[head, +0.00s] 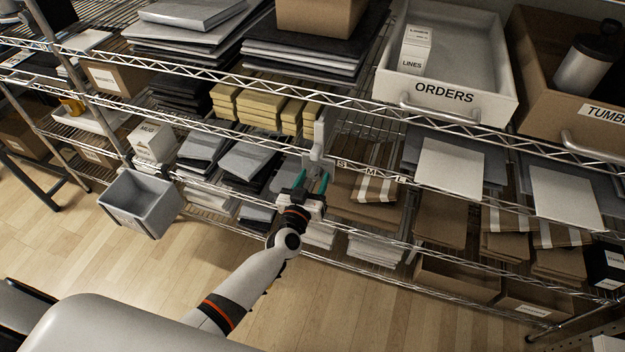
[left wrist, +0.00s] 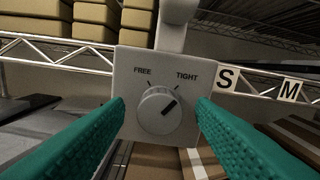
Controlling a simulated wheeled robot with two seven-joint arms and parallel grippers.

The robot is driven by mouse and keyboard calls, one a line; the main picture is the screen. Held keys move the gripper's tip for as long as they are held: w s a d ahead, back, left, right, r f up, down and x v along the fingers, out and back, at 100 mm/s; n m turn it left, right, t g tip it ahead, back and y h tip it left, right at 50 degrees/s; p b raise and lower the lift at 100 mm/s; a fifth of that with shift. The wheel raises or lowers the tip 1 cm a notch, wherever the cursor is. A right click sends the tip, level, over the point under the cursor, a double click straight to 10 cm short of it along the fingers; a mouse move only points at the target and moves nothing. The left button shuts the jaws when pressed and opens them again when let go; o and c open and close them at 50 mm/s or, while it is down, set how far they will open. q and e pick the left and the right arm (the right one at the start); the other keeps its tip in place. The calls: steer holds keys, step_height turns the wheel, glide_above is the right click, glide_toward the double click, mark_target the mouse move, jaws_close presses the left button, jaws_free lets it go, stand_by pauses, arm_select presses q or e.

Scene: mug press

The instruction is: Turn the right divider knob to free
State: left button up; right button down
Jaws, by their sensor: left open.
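The divider knob (left wrist: 160,110) is a round grey dial on a light grey plate (left wrist: 127,72) marked FREE at upper left and TIGHT at upper right. Its dark pointer mark points up and right, towards the TIGHT side. In the head view the grey divider (head: 320,138) stands at the shelf's front edge; the knob itself is too small to make out there. My left gripper (head: 312,178) is open, with teal fingers in front of the plate. In the left wrist view the fingers lie on either side of the knob, apart from it. My right gripper is not in view.
Wire shelf rails run across the front, with S and M tags (left wrist: 290,91) right of the plate. Yellow boxes (head: 262,103) lie left of the divider and brown packages (head: 355,205) right of it. A grey bin (head: 143,200) hangs at left. A white ORDERS tray (head: 490,105) stands above.

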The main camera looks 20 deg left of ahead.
arm_select(q)
steer(key=c, duration=1)
steer(key=shift+o, duration=0.2)
steer(key=shift+n, duration=0.4)
steer(key=n+b, duration=0.1)
steer(key=n, duration=0.4)
steer(key=shift+f+n, duration=0.1)
steer(key=shift+n, duration=0.3)
steer(key=n+b, duration=0.1)
steer(key=n, duration=0.2)
steer(key=shift+n+b, duration=0.4)
steer(key=shift+n, duration=1.7)
steer(key=o, duration=1)
steer(key=shift+c, duration=0.2)
